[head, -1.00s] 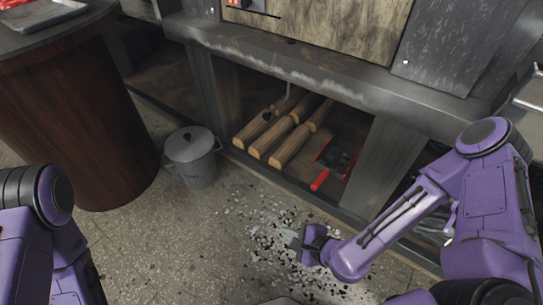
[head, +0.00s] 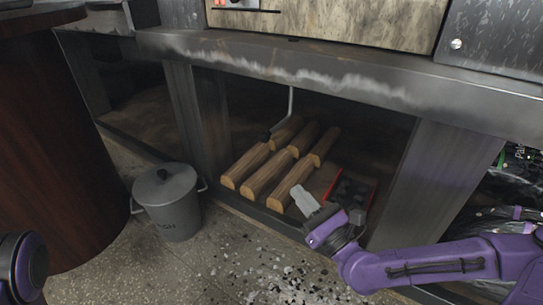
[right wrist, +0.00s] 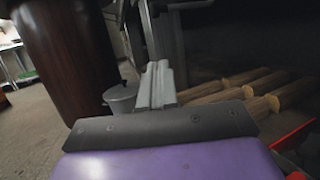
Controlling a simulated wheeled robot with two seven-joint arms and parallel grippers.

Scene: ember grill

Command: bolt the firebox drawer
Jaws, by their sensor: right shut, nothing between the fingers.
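My right gripper (head: 304,200) is shut and empty, with its pale fingers in front of the low bay, overlapping the logs in the head view. In the right wrist view the closed fingers (right wrist: 158,85) point forward. A light streaked panel (head: 330,22) sits above the metal ledge, with a dark slot and a small red and white fitting (head: 236,4) at its upper left. I cannot tell whether this panel is the firebox drawer, and no bolt is clearly visible. A bent metal rod (head: 291,104) with a dark end hangs below the ledge. My left gripper is out of view.
Several logs (head: 256,180) and a red-edged tray of dark lumps (head: 352,190) lie in the low bay. A grey lidded ash bin (head: 172,208) stands left. The metal ledge (head: 330,75) juts out above. A dark round-sided counter (head: 50,150) is at far left.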

